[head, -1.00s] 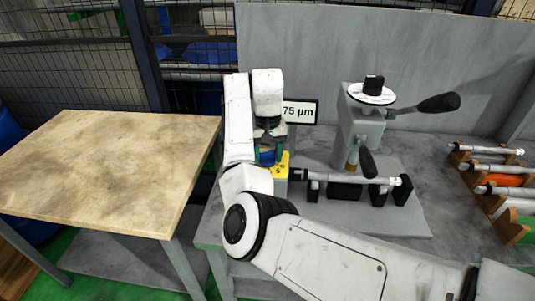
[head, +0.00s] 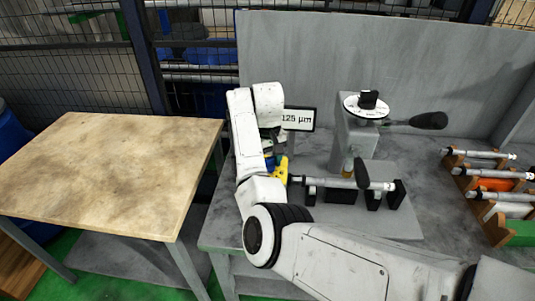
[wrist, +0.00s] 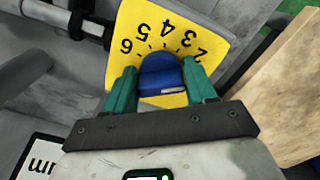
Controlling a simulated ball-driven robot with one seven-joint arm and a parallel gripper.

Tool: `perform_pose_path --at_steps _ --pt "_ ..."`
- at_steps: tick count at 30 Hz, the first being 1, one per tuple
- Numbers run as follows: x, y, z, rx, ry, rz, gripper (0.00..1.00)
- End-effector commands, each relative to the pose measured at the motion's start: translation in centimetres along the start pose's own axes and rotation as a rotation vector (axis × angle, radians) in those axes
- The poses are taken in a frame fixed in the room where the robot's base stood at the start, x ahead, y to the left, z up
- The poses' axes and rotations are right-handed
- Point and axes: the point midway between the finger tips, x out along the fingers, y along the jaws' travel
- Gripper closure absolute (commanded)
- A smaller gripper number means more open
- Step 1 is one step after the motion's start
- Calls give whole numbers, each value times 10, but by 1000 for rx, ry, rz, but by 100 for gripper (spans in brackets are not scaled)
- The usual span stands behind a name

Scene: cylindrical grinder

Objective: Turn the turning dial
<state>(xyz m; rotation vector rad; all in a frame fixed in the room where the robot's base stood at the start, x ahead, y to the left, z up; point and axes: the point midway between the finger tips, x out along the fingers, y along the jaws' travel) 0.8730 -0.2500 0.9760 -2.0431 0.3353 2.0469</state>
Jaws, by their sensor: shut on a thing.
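The turning dial is a blue knob (wrist: 161,75) on a yellow plate with black numbers (wrist: 130,22). In the wrist view the knob sits between the two green fingers of my gripper (wrist: 160,88), which is shut on it. Numbers from 2 to 6 show on the plate; the rest is covered by the knob and fingers. In the head view the yellow plate (head: 281,170) stands at the left end of the grinder, and my arm mostly hides the knob. A display (head: 298,119) behind it reads 125 µm.
The grinder (head: 355,155) has a round white dial, black handles and a mounted shaft. Wooden racks with several shafts (head: 490,180) stand at the right. A wooden table (head: 105,175) with a bare top is at the left. A grey panel (head: 400,60) rises behind.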

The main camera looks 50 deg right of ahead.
Motion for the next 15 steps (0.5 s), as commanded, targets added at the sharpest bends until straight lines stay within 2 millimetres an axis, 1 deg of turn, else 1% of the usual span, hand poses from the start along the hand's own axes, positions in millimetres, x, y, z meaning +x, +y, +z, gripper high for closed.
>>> perform_pose_path --at_steps 1,9,15 --pt "-5 1 0 -30 0 2 75" --pt "-3 1 -1 -159 2 1 75" --pt "-2 0 -1 -199 4 1 75"
